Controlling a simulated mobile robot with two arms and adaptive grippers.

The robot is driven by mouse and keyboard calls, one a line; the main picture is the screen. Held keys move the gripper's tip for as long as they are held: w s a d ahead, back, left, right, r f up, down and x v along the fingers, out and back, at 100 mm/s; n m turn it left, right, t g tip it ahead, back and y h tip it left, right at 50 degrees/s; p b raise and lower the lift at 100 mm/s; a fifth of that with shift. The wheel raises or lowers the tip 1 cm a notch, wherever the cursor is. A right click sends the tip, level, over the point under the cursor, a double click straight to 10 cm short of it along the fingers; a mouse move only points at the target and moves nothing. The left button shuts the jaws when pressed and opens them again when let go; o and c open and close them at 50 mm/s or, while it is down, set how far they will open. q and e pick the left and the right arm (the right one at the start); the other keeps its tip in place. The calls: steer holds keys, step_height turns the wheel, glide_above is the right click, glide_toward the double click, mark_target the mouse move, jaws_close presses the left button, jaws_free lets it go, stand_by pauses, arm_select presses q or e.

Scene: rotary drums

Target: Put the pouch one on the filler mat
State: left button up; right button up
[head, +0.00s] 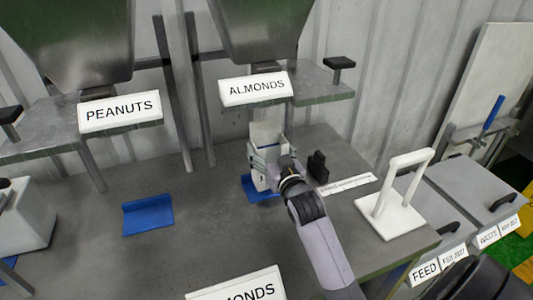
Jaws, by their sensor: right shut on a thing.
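Pouch one (257,178), a white upright pouch marked 1 with an open top, stands in the head view below the ALMONDS hopper. My right gripper (267,158) reaches in from the lower right and is shut on the pouch. A blue mat (263,197) shows beneath and around the foot of the pouch. The pouch and gripper hide part of this mat, and I cannot tell whether the pouch's base touches it. A second blue mat (148,215) lies bare to the left, below the PEANUTS sign. My left gripper is not in view.
The ALMONDS sign (255,88) and PEANUTS sign (120,110) hang under the hoppers. A small black block (318,167) and a white stand with a loop (397,213) are to the right. Grey FEED and WASTE bins stand beyond. The middle table is clear.

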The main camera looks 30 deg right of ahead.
steer(key=shift+x, duration=1.1)
steer(key=shift+f, duration=1.9)
steer(key=o, duration=1.6)
steer(key=shift+s, duration=0.1)
steer(key=b+v, duration=0.1)
steer(key=v, duration=1)
steer(key=shift+s+a, duration=0.2)
steer(key=shift+s, duration=0.15)
